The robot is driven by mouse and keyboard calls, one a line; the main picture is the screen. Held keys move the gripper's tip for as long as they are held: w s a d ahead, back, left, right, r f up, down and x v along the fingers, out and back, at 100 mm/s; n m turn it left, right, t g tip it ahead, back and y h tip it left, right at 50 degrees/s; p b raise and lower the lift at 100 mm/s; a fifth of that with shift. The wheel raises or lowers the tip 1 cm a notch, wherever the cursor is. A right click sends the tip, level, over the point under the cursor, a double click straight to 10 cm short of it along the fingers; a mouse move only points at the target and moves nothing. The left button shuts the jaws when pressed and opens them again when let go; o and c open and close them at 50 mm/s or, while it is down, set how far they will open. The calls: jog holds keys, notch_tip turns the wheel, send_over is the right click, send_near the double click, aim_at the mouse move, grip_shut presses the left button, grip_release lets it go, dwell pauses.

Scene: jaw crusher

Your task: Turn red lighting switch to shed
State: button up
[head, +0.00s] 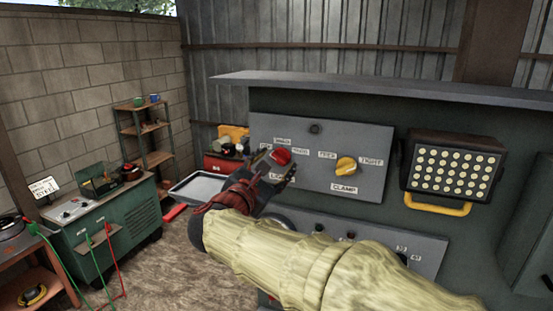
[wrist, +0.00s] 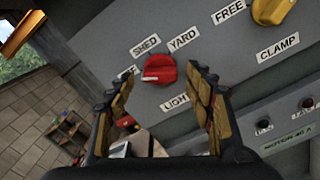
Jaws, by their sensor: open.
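The red lighting switch (head: 281,156) is a rotary knob on the grey control panel (head: 318,132). In the wrist view the red knob (wrist: 160,69) sits below the labels SHED (wrist: 145,46) and YARD (wrist: 184,39). A third label to its left and the LIGHT label below it are partly hidden by my fingers. My gripper (wrist: 166,90) is open, with one finger on each side of the knob and gaps showing between. In the head view my gripper (head: 272,178) is at the panel's lower left, partly covering it. Whether the fingers touch the knob cannot be told.
A yellow clamp knob (head: 346,166) sits right of the red one, between FREE and TIGHT labels. A lamp (head: 453,172) with a yellow handle is further right. A lower button panel (head: 425,250) is partly behind my arm. A tray (head: 197,188) stands left of my gripper.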

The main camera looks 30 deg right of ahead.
jog(key=shift+x, duration=0.8)
jog(key=c, duration=0.3)
jog(key=c, duration=0.7)
jog(key=shift+c, duration=0.8)
